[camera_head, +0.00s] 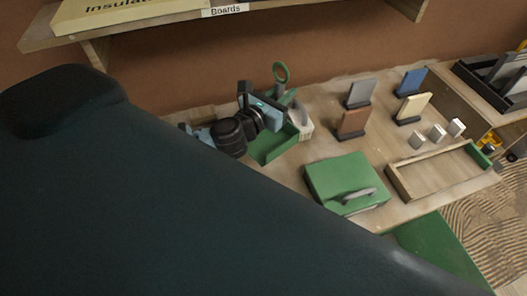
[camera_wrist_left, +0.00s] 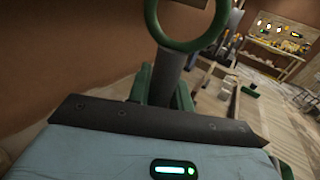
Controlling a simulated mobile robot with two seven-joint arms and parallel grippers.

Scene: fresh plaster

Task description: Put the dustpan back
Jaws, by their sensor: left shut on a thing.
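The green dustpan (camera_head: 273,147) is at the back left of the wooden bench in the head view, with its pan low and a green ring (camera_head: 281,72) at the top. My left gripper (camera_head: 272,107) is shut on the dustpan's upright part, below the ring. The gripper hides much of the handle. In the left wrist view the green ring (camera_wrist_left: 188,42) stands up beyond the gripper's dark edge. I cannot tell whether the pan touches the bench. A pale block (camera_head: 302,120) stands close at its right. My right gripper is out of view.
A green case (camera_head: 345,182) with a grey handle lies on the bench. Several upright sample boards (camera_head: 352,124), small pale blocks (camera_head: 437,132) and a wooden tray (camera_head: 440,175) are to the right. A shelf labelled "Boards" (camera_head: 180,18) overhangs the back.

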